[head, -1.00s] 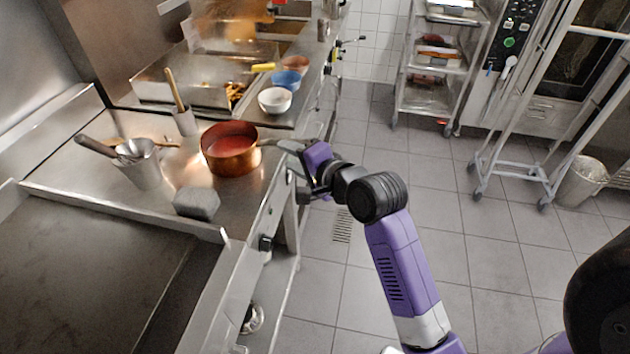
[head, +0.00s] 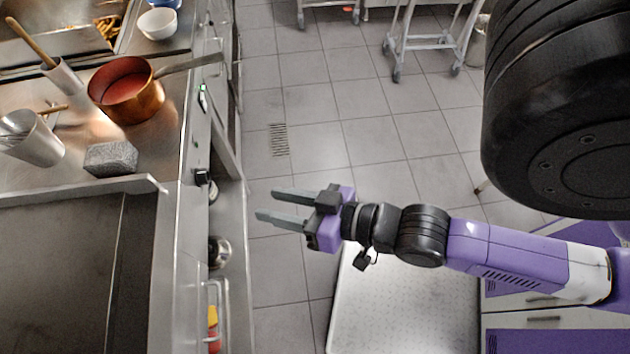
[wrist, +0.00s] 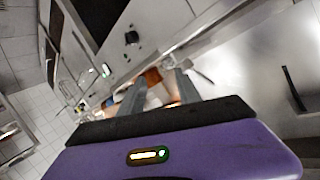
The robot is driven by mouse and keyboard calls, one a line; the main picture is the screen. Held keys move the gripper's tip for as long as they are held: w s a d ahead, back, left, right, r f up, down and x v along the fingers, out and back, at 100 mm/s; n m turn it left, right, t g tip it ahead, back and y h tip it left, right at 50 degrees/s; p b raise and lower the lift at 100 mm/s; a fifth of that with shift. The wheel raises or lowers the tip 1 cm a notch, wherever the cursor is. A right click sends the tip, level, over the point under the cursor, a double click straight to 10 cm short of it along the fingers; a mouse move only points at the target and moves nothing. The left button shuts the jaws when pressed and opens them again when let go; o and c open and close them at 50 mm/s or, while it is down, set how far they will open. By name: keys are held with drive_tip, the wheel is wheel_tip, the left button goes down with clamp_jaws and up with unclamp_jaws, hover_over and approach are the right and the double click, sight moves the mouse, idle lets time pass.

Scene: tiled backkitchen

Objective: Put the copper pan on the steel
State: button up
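The copper pan (head: 127,91) stands upright on the steel counter (head: 168,135), to the left in the head view. Its inside looks red, and its long handle reaches right past the counter's edge. My gripper (head: 264,205) is open and empty. It is over the floor, to the right of the counter and nearer to me than the pan, with its fingers pointing left. In the wrist view my open fingers (wrist: 153,92) frame blurred orange and pale shapes in the distance; I cannot tell whether the pan is among them.
A grey block (head: 111,158), a metal pot with utensils (head: 34,142) and a holder with a wooden handle (head: 63,76) stand around the pan. A white bowl (head: 157,24) is behind it. A dark griddle (head: 60,270) lies in front. The floor (head: 340,100) is mostly open.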

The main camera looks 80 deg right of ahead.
drive_tip(key=s+a+r+n+y, duration=0.1)
drive_tip(key=s+a+r+n, duration=0.2)
drive_tip(key=s+n, duration=0.2)
drive_tip(key=shift+s+r+y, duration=0.2)
drive_tip(key=shift+s+y, duration=0.2)
drive_tip(key=shift+s, duration=0.7)
